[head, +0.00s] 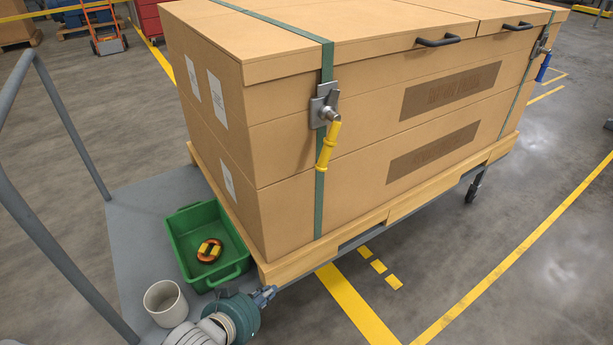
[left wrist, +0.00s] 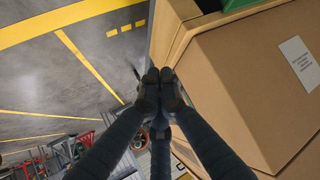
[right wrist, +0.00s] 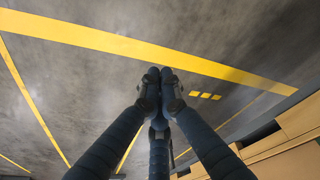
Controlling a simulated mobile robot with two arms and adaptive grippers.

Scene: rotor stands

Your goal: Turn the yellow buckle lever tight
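The yellow buckle lever (head: 328,147) hangs down, slightly tilted, from a grey metal buckle (head: 323,106) on the near green strap (head: 319,200) of a large cardboard crate (head: 290,120). My left gripper (head: 266,295) is low at the bottom of the head view, by the crate's pallet corner, well below the lever and apart from it. In the left wrist view its fingertips (left wrist: 158,76) are together and hold nothing visible. My right gripper is outside the head view. In the right wrist view its fingertips (right wrist: 160,74) are together and empty, above floor.
A green bin (head: 183,248) holding an orange and black ring (head: 209,250) stands on the grey cart (head: 140,215) with a white pot (head: 165,302). Grey cart rails (head: 60,265) rise at left. A second buckle with a blue lever (head: 543,68) is far right.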

